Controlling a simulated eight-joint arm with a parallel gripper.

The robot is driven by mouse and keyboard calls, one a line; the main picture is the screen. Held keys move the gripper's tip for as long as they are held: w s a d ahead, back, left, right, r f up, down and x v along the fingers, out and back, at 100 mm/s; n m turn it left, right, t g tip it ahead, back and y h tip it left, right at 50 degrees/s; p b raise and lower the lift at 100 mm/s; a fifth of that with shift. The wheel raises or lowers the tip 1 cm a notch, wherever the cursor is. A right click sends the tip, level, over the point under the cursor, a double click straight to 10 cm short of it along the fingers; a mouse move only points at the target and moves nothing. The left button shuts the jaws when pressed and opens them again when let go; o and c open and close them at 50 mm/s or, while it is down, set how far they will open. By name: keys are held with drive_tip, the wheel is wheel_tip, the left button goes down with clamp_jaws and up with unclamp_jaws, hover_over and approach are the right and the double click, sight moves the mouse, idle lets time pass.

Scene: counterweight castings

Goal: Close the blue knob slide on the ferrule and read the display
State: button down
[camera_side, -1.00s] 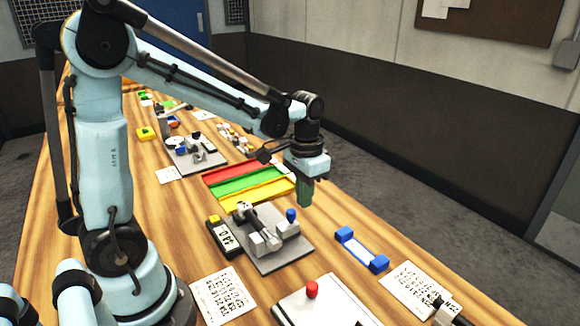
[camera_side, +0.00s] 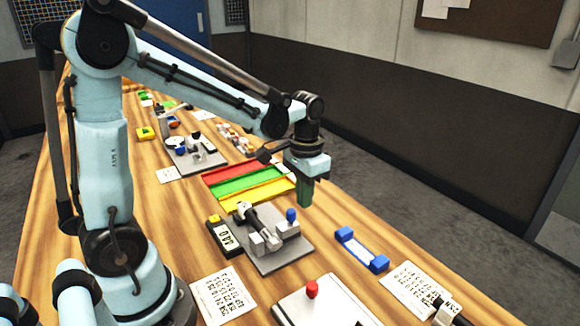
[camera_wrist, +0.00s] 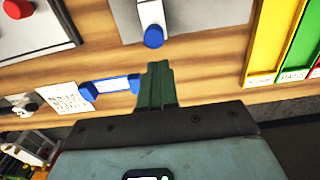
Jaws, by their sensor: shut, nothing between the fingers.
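The blue knob (camera_side: 291,215) stands on a light grey slide block on a grey base plate (camera_side: 283,262) in the side view. It also shows in the wrist view (camera_wrist: 153,38), just beyond the fingertips. Grey blocks (camera_side: 263,242) and a dark cylindrical part sit beside it; I cannot make out the ferrule. The display (camera_side: 226,239) is a black unit with a yellow button, left of the plate; its digits are too small to read surely. My gripper (camera_side: 305,204) has green fingers, shut and empty, above and behind the knob, apart from it. The fingers also show in the wrist view (camera_wrist: 158,68).
Red, green and yellow trays (camera_side: 250,182) lie behind the plate. A blue-ended gauge (camera_side: 360,250) lies to the right. A white panel with a red button (camera_side: 311,289) and printed cards (camera_side: 222,295) are in front.

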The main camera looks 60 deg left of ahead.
sight(295, 211)
drive_tip(key=shift+f, duration=0.2)
drive_tip(key=shift+f, duration=1.5)
drive_tip(key=shift+s, duration=1.4)
idle(0.8)
drive_tip(key=shift+w, duration=0.2)
idle(0.4)
